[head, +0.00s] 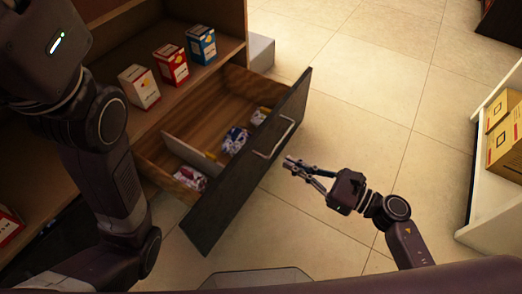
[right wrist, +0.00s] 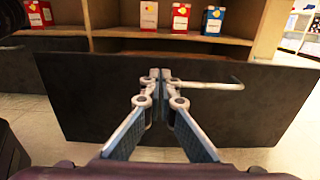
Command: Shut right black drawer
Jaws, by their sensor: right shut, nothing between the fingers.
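The black drawer (head: 245,165) is pulled out from the wooden shelf unit. Its inside is wooden and holds several small packets. A metal bar handle (head: 276,138) is on its black front, which also fills the middle of the right wrist view (right wrist: 100,95). My right gripper (head: 288,162) is shut and empty in front of the drawer front, near the handle. In the right wrist view its fingertips (right wrist: 160,75) meet just left of the handle (right wrist: 215,83). I cannot tell whether they touch the front. Only my left arm shows at the left; its fingers are out of view.
A white box (head: 138,87), a red box (head: 171,65) and a blue box (head: 201,45) stand on the shelf above the drawer. A white shelf (head: 490,215) with yellow boxes (head: 505,130) is at the right. The tiled floor (head: 370,90) between is clear.

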